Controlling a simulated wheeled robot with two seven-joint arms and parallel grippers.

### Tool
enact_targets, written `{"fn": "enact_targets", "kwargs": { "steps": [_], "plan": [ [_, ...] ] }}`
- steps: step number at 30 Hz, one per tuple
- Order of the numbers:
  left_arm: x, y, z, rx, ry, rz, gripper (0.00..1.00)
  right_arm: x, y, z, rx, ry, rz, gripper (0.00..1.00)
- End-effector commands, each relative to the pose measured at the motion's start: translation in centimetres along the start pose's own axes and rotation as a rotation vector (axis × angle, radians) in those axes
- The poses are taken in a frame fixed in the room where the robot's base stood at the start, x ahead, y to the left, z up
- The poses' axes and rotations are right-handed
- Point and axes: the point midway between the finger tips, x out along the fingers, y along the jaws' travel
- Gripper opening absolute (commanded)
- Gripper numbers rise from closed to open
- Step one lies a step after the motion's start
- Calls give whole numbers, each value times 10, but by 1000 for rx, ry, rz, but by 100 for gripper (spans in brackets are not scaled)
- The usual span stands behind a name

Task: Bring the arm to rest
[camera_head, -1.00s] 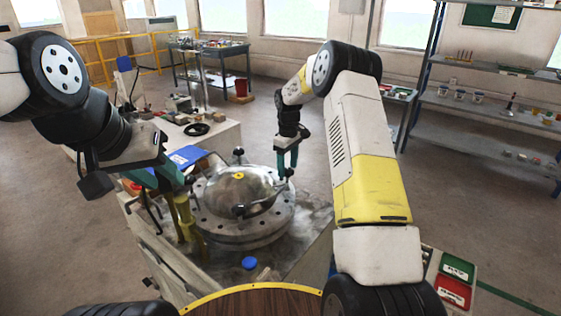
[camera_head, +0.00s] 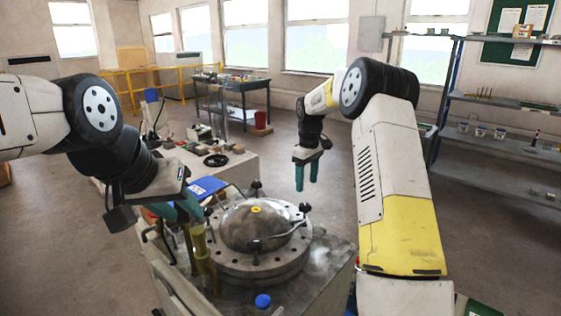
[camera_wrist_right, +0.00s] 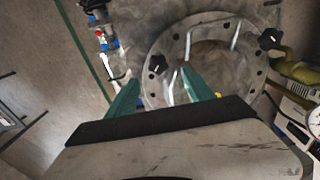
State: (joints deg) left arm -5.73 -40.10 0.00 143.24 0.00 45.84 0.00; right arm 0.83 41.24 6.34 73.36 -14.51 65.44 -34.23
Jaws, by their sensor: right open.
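My right gripper (camera_head: 307,186) hangs fingers down, open and empty, above the right rear rim of a round flanged vessel (camera_head: 262,272) with a clear dome lid (camera_head: 253,226). Black knobs sit around its rim, one (camera_head: 305,207) just below my right fingertips. The right wrist view shows my two teal fingers (camera_wrist_right: 162,92) spread apart, with the flange ring (camera_wrist_right: 153,92) below. My left gripper (camera_head: 190,212) is low at the vessel's left, beside a yellow post (camera_head: 203,262). Its fingertips are partly hidden, so its opening and any hold are unclear.
A blue-capped item (camera_head: 263,301) stands on the bench in front of the vessel. A blue folder (camera_head: 207,187) and a black ring (camera_head: 216,160) lie behind it to the left. Shelves (camera_head: 500,150) stand at the right. Open floor lies behind the right gripper.

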Motion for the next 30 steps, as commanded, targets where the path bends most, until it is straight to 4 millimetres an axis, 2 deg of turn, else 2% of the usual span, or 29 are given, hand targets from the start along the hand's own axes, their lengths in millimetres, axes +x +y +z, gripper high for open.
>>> {"fn": "enact_targets", "kwargs": {
  "steps": [1,6,12,15,22,26,30],
  "plan": [
    [0,0,0,0,0,0,36,-19,-5,6,18,17,13,61],
    [0,0,0,0,0,0,36,-79,-34,34,105,84,47,61],
    [0,0,0,0,0,0,36,-135,-75,78,221,170,75,61],
    [0,0,0,0,0,0,36,-156,-98,102,279,215,84,61],
    [0,0,0,0,0,0,36,-185,-154,160,419,327,89,61],
    [0,0,0,0,0,0,36,-190,-187,192,497,393,82,61],
    [0,0,0,0,0,0,36,-186,-221,224,580,464,67,61]
  ]
}}
